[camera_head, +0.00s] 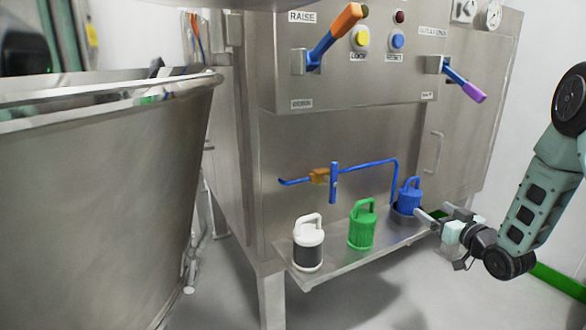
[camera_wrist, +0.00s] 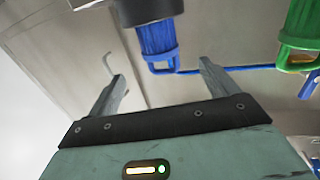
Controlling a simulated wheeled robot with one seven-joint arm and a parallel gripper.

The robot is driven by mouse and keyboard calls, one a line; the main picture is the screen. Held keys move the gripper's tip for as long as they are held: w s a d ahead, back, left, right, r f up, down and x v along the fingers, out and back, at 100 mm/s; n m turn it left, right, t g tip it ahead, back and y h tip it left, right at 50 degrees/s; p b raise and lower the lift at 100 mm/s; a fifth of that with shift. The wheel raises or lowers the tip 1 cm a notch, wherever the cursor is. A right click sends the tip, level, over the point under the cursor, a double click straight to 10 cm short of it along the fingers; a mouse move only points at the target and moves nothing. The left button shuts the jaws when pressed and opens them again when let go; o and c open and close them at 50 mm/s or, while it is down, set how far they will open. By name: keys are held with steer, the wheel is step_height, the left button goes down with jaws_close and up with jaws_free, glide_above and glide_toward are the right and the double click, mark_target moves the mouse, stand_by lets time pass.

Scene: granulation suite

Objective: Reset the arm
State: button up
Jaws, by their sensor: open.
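My gripper (camera_head: 432,219) is at the right end of the shelf in the head view, close to the blue canister (camera_head: 408,196). In the wrist view my gripper (camera_wrist: 160,82) has its two fingers spread wide with nothing between them. The blue canister (camera_wrist: 158,38) shows upside down beyond the fingertips, apart from them. In the head view the blue canister stands upright in a dark round holder on the shelf. My arm comes in from the right edge.
A green canister (camera_head: 362,224) and a white canister (camera_head: 309,243) stand on the steel shelf (camera_head: 340,262). A blue pipe (camera_head: 345,164) runs above. Orange (camera_head: 336,34) and purple (camera_head: 465,85) levers stick out of the panel. A large steel bin (camera_head: 90,200) fills the left.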

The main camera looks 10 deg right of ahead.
steer(key=s+a+r+m+g+h, duration=0.1)
steer(key=s+a+r+g, duration=0.1)
steer(key=s+a+g, duration=0.75)
steer(key=s+a+r+m+g+h, duration=0.15)
steer(key=s+a+g, duration=0.35)
steer(key=s, duration=0.9)
steer(key=s+a+r+n+g, duration=0.1)
steer(key=s+a+n, duration=0.3)
steer(key=s+a, duration=0.5)
steer(key=s+a+r+n+g, duration=0.1)
steer(key=s+a+n+g, duration=0.1)
steer(key=s+a+n, duration=0.6)
step_height(320, 180, up, 36)
steer(key=w+a+m+p, duration=0.2)
steer(key=m+p, duration=0.1)
steer(key=p, duration=3.3)
steer(key=shift+y, duration=0.35)
steer(key=shift+f+m, duration=0.1)
steer(key=shift+m, duration=0.15)
